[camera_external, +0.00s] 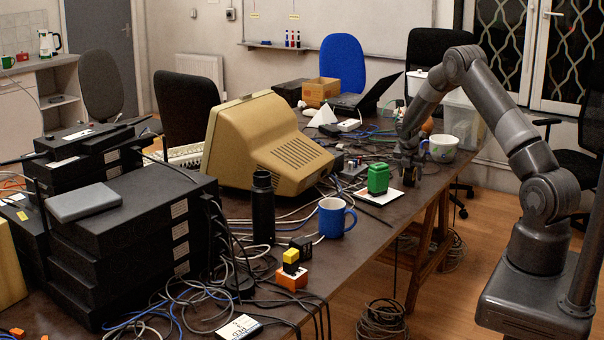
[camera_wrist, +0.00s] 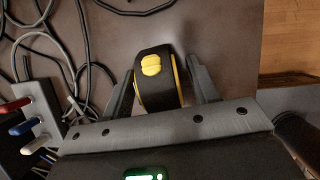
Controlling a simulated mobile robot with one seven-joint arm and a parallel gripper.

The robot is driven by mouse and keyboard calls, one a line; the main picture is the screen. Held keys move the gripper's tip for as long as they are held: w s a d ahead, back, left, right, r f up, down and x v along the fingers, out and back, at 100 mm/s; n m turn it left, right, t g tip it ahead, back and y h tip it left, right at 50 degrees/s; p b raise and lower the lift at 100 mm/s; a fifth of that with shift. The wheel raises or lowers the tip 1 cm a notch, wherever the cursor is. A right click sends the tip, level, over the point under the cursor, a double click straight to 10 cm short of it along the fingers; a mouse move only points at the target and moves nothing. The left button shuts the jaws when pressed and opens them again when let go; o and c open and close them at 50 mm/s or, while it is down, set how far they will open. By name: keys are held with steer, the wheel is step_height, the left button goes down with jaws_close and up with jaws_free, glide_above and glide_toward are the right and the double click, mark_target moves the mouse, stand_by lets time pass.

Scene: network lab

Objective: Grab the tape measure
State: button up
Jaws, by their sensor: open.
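The tape measure (camera_wrist: 156,84) is black with yellow edging and a yellow button. It shows in the wrist view on the brown table (camera_wrist: 222,30), near the table's right edge. My gripper (camera_wrist: 162,88) is open, with one finger on each side of the tape measure. Whether the fingers touch it I cannot tell. In the external view my gripper (camera_external: 408,172) is low over the table's far right part, and the tape measure is not clearly visible there.
Dark cables (camera_wrist: 85,45) and a strip with red, blue and white handles (camera_wrist: 22,128) lie left of my gripper.

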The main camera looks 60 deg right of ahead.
steer(key=shift+c, duration=0.3)
jaws_close()
steer(key=shift+r, duration=0.1)
